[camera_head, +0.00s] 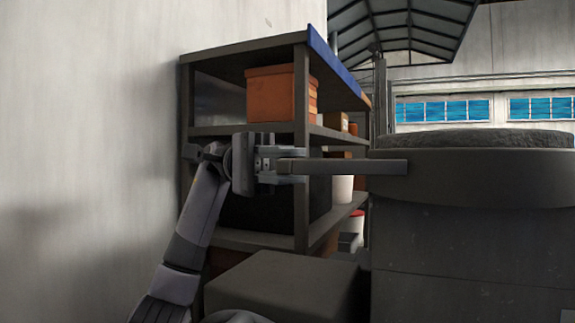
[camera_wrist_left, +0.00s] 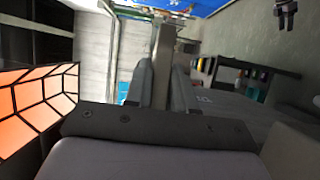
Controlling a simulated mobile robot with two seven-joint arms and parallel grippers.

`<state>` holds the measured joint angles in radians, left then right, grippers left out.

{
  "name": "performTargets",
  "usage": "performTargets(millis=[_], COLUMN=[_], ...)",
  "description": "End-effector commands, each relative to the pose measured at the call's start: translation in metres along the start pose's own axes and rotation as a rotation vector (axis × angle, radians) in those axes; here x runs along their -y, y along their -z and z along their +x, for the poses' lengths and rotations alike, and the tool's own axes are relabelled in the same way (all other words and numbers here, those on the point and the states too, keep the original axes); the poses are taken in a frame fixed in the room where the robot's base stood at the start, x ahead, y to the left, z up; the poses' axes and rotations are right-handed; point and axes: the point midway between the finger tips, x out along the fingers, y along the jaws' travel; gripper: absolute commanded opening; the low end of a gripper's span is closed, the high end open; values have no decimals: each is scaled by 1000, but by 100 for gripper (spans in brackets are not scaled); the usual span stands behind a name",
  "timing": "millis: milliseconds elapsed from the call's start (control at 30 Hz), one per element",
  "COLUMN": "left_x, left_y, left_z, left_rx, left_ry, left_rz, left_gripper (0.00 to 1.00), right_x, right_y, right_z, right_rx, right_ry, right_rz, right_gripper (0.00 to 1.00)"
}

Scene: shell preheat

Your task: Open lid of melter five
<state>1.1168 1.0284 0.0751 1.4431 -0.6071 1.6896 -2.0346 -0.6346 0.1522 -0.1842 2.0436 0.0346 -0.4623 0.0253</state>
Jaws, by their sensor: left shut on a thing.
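A large dark grey round melter (camera_head: 470,245) stands at the right in the head view, cut off by the frame edge. Its thick round lid (camera_head: 490,180) lies level on top, and I see no gap under it. A flat grey bar handle (camera_head: 345,167) sticks out from the lid to the left. My left gripper (camera_head: 285,168) is shut on the outer end of this handle. In the left wrist view the handle (camera_wrist_left: 163,55) runs between the fingers of the left gripper (camera_wrist_left: 161,85).
A shelf rack (camera_head: 245,132) with an orange bin (camera_head: 278,93) and buckets (camera_head: 343,188) stands behind my left arm. A dark box-like block (camera_head: 285,285) sits low beside the melter. A pale wall (camera_head: 80,130) is at the left. Orange glowing panels (camera_wrist_left: 35,95) show in the wrist view.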

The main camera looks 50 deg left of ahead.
Motion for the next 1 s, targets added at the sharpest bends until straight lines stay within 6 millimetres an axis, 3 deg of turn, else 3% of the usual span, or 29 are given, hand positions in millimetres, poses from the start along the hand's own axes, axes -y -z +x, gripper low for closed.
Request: performTargets(millis=[33, 67, 100, 467, 1000], left_x=[-2, -2, -2, -1, -2], left_y=[0, 0, 0, 0, 0], left_z=[-2, -2, -2, -3, -66], left_rx=[-8, -8, -7, -3, -6], left_ry=[-6, -6, -6, -3, -4], left_rz=[2, 2, 2, 0, 1], left_gripper=[0, 30, 43, 45, 45], right_x=[0, 0, 0, 0, 0], right_y=[0, 0, 0, 0, 7], right_z=[0, 0, 0, 0, -6], right_rx=[0, 0, 0, 1, 2], right_ry=[0, 0, 0, 0, 0], right_rz=[0, 0, 0, 0, 0], right_gripper=[43, 43, 43, 43, 43])
